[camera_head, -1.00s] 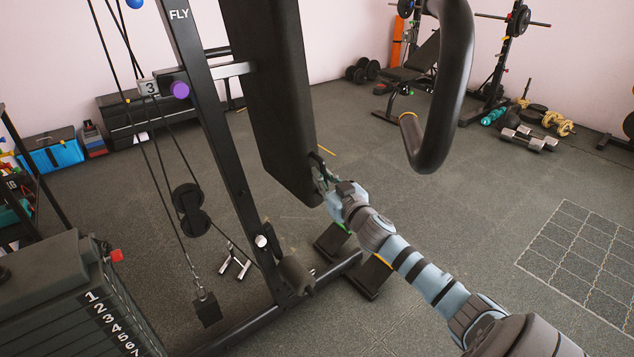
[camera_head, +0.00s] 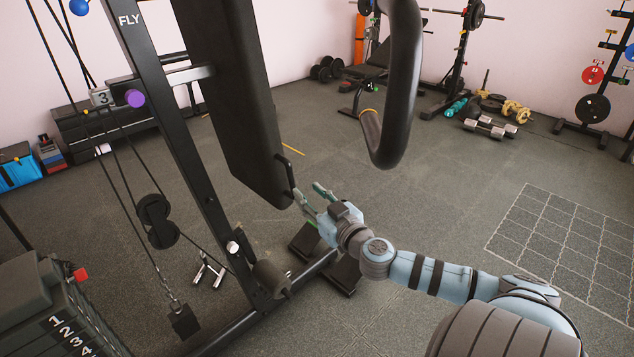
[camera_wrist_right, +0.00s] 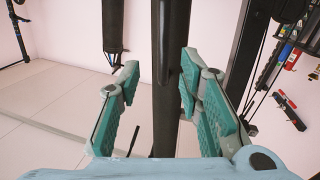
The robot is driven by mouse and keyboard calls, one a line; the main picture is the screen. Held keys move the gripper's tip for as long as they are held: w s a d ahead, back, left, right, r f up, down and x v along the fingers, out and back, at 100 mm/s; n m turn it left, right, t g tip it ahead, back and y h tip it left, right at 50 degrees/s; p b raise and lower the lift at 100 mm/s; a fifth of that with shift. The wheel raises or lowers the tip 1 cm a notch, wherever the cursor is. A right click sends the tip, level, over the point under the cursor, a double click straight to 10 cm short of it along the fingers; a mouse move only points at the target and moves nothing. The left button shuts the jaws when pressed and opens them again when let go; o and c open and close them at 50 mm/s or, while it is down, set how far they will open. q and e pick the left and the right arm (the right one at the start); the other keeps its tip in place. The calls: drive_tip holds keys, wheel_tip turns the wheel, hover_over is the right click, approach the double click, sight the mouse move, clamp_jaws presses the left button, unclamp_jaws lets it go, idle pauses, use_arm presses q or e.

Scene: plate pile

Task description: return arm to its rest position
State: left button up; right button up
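My right gripper (camera_head: 311,193) reaches in from the lower right in the head view, beside the lower right edge of the machine's black pad (camera_head: 233,95). A thin black handle (camera_head: 290,172) on that edge is close to its fingertips. In the right wrist view the two teal-padded fingers of my right gripper (camera_wrist_right: 157,80) stand apart with nothing held between them. A dark upright post (camera_wrist_right: 167,120) shows through the gap. I cannot tell how far behind the fingers it stands. My left gripper is in neither view.
A curved black bar (camera_head: 405,90) hangs above my right arm. The machine's frame (camera_head: 185,150) and weight stack (camera_head: 65,320) are at left. Dumbbells (camera_head: 490,127) lie at the back right.

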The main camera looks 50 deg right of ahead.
drive_tip(key=shift+v, duration=1.6)
